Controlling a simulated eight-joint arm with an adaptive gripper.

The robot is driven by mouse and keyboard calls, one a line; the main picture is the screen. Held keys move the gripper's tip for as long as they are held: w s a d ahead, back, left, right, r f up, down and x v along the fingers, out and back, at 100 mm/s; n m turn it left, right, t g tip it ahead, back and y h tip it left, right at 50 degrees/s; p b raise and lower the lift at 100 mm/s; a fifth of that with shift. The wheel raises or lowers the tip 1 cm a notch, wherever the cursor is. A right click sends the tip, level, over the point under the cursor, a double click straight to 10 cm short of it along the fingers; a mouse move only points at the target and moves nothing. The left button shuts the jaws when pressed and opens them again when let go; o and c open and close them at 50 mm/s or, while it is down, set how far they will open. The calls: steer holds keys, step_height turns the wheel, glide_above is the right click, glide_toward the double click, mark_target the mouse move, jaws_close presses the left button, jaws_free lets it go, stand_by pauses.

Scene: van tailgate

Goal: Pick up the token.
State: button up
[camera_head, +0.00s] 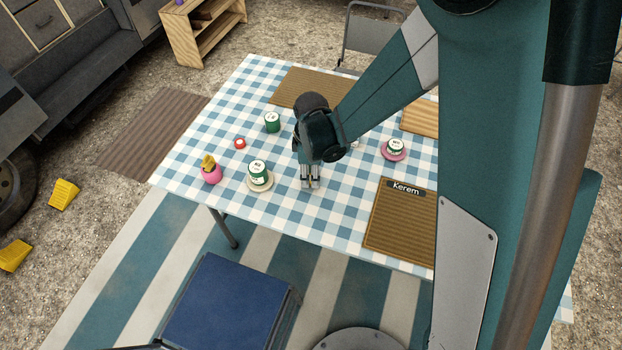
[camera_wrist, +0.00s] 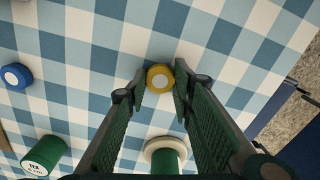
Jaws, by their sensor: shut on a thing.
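A small round yellow token with a pale grey centre (camera_wrist: 160,78) sits between my gripper's fingertips (camera_wrist: 159,88) in the wrist view. Both fingers touch its sides, so my gripper is shut on it. In the head view my gripper (camera_head: 311,184) points down, low over the checked cloth near the front edge. There the token is mostly hidden by the fingers. I cannot tell whether it touches the cloth. A blue token with a pale centre (camera_wrist: 16,76) lies at the wrist view's left. A red token (camera_head: 240,143) lies left of my gripper in the head view.
A green tin (camera_head: 258,167) on a saucer stands just left of my gripper. A pink pot (camera_head: 211,175) is far left. The "Kerem" mat (camera_head: 400,222) lies right. Cloth between is clear.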

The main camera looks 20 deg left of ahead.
steer(key=shift+r, duration=0.15)
step_height(320, 180, up, 10)
steer(key=p, duration=0.2)
stand_by(0.5)
stand_by(0.6)
steer(key=w+d+r+p, duration=0.1)
steer(key=w+d, duration=0.1)
steer(key=w, duration=0.5)
steer(key=w+d+r+m+p, duration=0.1)
steer(key=w+d+r, duration=0.1)
steer(key=w, duration=0.5)
steer(key=w+d+r+p, duration=0.1)
steer(key=w+d, duration=0.3)
steer(key=w, duration=0.4)
steer(key=shift+r+p, duration=0.3)
steer(key=shift+r, duration=0.1)
steer(key=shift+f, duration=0.1)
steer(key=shift+f+b, duration=0.55)
steer(key=shift+f, duration=2.5)
